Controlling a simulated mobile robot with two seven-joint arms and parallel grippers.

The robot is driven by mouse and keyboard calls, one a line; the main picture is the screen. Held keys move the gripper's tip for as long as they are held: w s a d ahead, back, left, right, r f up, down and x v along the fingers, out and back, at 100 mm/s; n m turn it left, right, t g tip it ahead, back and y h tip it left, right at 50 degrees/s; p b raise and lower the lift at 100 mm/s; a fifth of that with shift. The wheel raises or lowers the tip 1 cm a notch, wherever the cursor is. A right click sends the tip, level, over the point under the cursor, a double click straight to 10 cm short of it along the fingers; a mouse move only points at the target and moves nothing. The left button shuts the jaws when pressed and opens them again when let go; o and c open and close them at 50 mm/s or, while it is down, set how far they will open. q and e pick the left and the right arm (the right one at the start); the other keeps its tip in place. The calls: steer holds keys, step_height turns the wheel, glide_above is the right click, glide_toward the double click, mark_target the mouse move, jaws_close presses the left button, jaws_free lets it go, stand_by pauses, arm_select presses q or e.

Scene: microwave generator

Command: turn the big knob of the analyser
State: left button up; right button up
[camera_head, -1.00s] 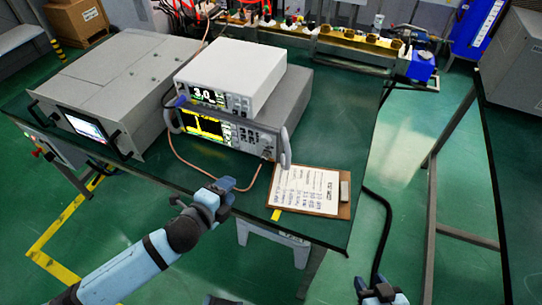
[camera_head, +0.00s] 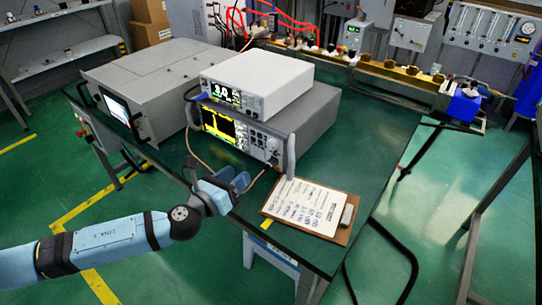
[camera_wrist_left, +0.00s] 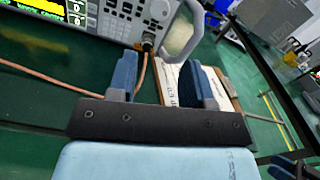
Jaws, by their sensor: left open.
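The analyser (camera_head: 236,134) is the lower, grey bench instrument with a lit yellow screen, under a white instrument. Its big knob (camera_wrist_left: 159,10) shows at the top edge of the left wrist view, right of the small keys; it is tiny in the head view. My left gripper (camera_head: 240,181) is open and empty in front of the analyser's lower right corner, apart from it. In the left wrist view its two blue fingers (camera_wrist_left: 158,78) stand below the knob. A dark blue part at that view's lower right corner (camera_wrist_left: 295,166) may be my right gripper; its fingers are unclear.
A clipboard with paper (camera_head: 308,207) lies right of my left gripper. A copper-coloured cable (camera_wrist_left: 60,82) runs from a front connector below the knob. The analyser's side handle (camera_wrist_left: 184,32) stands beside the knob. A large grey box (camera_head: 150,90) stands at left.

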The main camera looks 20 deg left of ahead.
mark_target(270, 147)
arm_select(q)
steer(key=x, duration=1.3)
steer(key=shift+w, duration=0.35)
steer(key=shift+f, duration=0.1)
steer(key=c, duration=0.7)
